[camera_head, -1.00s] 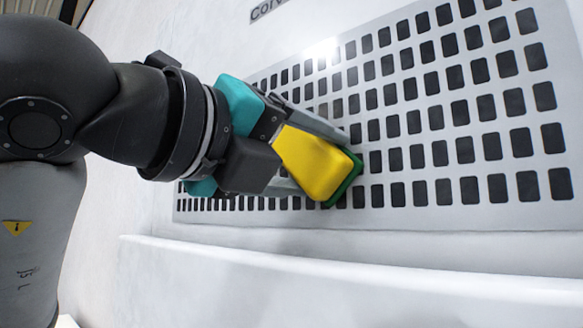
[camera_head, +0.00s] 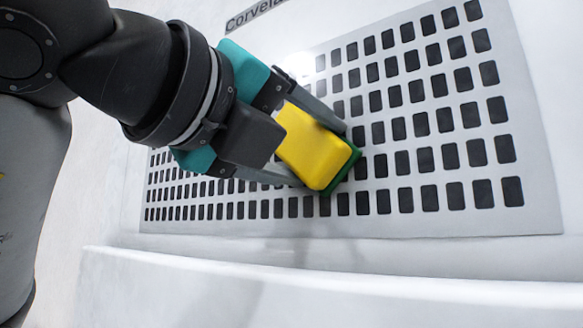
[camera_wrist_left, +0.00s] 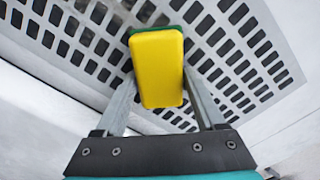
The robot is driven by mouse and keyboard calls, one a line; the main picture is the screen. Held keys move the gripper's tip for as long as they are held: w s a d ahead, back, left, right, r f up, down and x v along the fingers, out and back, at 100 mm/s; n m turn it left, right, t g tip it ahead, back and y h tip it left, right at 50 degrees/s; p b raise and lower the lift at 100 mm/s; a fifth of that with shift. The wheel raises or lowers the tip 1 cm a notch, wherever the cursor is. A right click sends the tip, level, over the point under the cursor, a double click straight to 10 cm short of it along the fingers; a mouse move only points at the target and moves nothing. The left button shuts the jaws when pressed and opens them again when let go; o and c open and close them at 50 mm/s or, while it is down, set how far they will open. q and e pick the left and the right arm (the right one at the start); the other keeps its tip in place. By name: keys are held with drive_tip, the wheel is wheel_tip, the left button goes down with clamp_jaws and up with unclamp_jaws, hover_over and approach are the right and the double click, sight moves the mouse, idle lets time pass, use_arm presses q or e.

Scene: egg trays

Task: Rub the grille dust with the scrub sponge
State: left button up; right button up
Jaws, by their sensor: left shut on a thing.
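The scrub sponge (camera_head: 314,148) is yellow with a green scrub side. My left gripper (camera_head: 325,155) is shut on it, one finger on each side. In the left wrist view the sponge (camera_wrist_left: 158,68) sits between the two fingers of the gripper (camera_wrist_left: 158,85), its green edge toward the grille. The grille (camera_head: 408,222) is a light grey panel with rows of dark rectangular holes; it also fills the top of the left wrist view (camera_wrist_left: 262,20). The green side is at or very close to the grille; I cannot tell whether it touches. I cannot make out any dust. My right gripper is not in view.
A white ledge (camera_head: 300,290) runs along below the grille. A dark label with partly cut-off lettering (camera_head: 250,15) is on the white wall above the grille. The grille face to the right of the sponge is clear.

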sight(276, 155)
use_arm(q)
drive_tip(key=shift+w+a+f+b, duration=0.15)
drive_tip(key=shift+w+a+b, duration=0.15)
drive_tip(key=shift+w+a, duration=0.8)
drive_tip(key=shift+a, duration=0.25)
drive_tip(key=shift+w+a, duration=0.1)
drive_tip(key=shift+w+a+r+p, duration=0.6)
drive_tip(key=shift+w+a+r, duration=0.25)
drive_tip(key=shift+w+a, duration=4)
drive_tip(key=shift+s+d+b, duration=1.3)
drive_tip(key=shift+s+d, duration=1.75)
drive_tip(key=shift+d, duration=0.15)
drive_tip(key=shift+s+d+b, duration=1.3)
drive_tip(key=shift+s+d, duration=1.75)
drive_tip(key=shift+d, duration=0.15)
